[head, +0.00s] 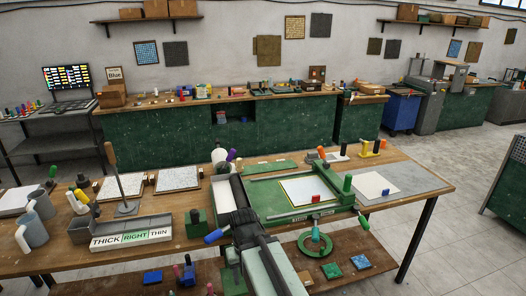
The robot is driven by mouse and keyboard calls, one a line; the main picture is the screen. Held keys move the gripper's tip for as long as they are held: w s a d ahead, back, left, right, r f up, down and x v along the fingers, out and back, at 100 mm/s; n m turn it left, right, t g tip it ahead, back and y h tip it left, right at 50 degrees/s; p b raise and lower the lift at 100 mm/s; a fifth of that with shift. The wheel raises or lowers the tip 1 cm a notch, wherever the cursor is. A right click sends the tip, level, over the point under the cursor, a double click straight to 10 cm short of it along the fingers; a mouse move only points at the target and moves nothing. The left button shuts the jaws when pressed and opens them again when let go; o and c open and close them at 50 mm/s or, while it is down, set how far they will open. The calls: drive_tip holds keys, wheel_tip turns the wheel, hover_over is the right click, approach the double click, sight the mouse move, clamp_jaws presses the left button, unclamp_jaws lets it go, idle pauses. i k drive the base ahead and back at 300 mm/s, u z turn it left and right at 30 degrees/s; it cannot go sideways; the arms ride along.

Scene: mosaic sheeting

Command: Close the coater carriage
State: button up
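The coater is a green frame (270,194) on the wooden bench, right of centre in the head view. A pale sheet (303,190) with a yellowish edge lies inside it. A green bar, which looks like the carriage (310,217), crosses the near side, with an upright green handle (347,186) at its right end. Whether the carriage is open or shut is unclear.
A tray marked THICK, RIGHT, THIN (132,236), mugs (34,230) and mosaic boards (178,178) stand left on the bench. A small red block (315,198) is at the coater. A grey plate (402,182) lies right. Open floor lies beyond the bench's right end.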

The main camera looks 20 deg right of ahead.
sight(347, 196)
drive_tip(key=u, duration=0.7)
drive_tip(key=k, duration=0.85)
drive_tip(key=z, duration=0.65)
drive_tip(key=i, duration=1)
drive_tip(key=z, duration=0.05)
